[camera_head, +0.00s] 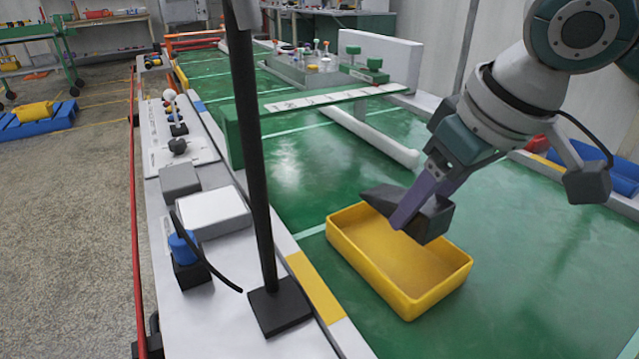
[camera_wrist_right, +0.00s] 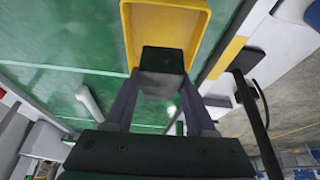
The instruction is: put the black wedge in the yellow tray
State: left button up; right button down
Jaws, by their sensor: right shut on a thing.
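The black wedge (camera_head: 431,219) is held between the fingers of my right gripper (camera_head: 412,212). It is above the back right part of the yellow tray (camera_head: 440,289), which lies on the green table surface. The tray's visible floor is empty. In the right wrist view the black wedge (camera_wrist_right: 163,61) is between the two purple fingers of the gripper (camera_wrist_right: 162,92), with the yellow tray (camera_wrist_right: 199,40) behind it. Whether the wedge touches the tray is hard to tell. My left gripper is not in view.
A black pole (camera_head: 257,170) on a square base (camera_head: 280,306) stands left of the tray. A white box (camera_head: 213,211) and a blue-capped plug (camera_head: 183,246) sit farther left. A raised green shelf (camera_head: 330,97) stands behind the tray. Green table right of the tray is clear.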

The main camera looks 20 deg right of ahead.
aim_at(399, 264)
notch_tip(399, 264, down, 3)
jog(key=shift+f+b, duration=0.2)
jog(key=shift+b, duration=0.1)
notch_tip(399, 264, down, 4)
jog(key=shift+r+b, duration=0.2)
jog(key=shift+b, duration=0.55)
jog(key=shift+f, duration=0.3)
jog(key=shift+r, duration=0.1)
